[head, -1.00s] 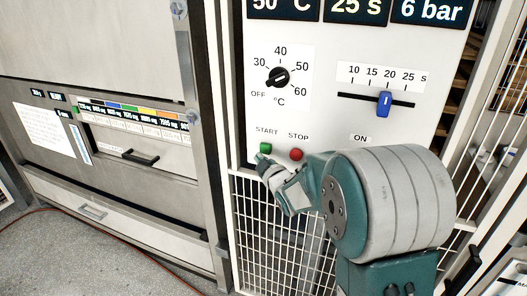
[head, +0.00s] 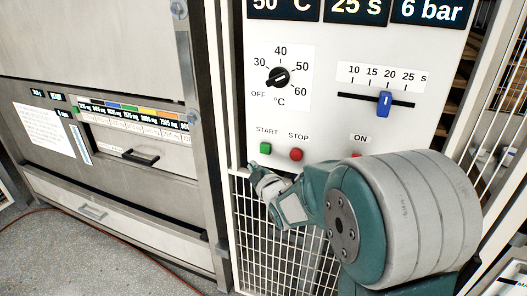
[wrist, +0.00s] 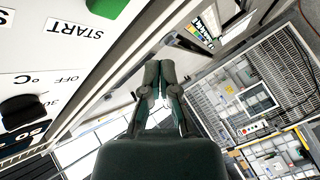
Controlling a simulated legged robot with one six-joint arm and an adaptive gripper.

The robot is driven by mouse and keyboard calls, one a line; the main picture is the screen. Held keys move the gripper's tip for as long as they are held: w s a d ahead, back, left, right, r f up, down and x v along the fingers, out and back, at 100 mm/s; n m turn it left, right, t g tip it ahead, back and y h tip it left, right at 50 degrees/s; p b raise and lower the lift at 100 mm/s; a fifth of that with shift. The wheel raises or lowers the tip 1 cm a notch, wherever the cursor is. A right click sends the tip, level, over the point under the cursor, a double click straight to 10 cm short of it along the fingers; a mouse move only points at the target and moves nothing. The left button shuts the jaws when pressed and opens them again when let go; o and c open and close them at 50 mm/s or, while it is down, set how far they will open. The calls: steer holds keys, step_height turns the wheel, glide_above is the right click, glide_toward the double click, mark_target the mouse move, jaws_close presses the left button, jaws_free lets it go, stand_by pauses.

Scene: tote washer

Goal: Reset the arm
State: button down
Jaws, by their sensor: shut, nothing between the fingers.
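My gripper (head: 252,166) is shut and empty in the head view, just below the green START button (head: 265,148) on the white control panel (head: 320,120). In the wrist view my gripper (wrist: 157,66) shows its two fingers together. The green button (wrist: 106,6) is at the top of that view, apart from the fingertips. The red STOP button (head: 296,154) sits right of the green one. My arm spreads across the lower right of the head view and hides part of the panel's lower edge and the red part under the ON label.
The panel carries a black temperature knob (head: 278,77) pointing near 50 and a blue slider (head: 384,103) between 15 and 25. White mesh fencing (head: 254,220) is below the panel. A grey cabinet with a black handle (head: 140,156) stands left. Grey floor shows lower left.

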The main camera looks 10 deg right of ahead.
steer(key=s+r+m+g+h, duration=0.1)
steer(key=s+m+g, duration=0.4)
steer(key=s, duration=1.2)
steer(key=s+d+m+g+h, duration=0.1)
steer(key=s+m+g, duration=0.5)
steer(key=s, duration=1)
steer(key=shift+s+d+r+m+h, duration=0.2)
steer(key=shift+s+r+m+h, duration=0.2)
steer(key=shift+h, duration=0.1)
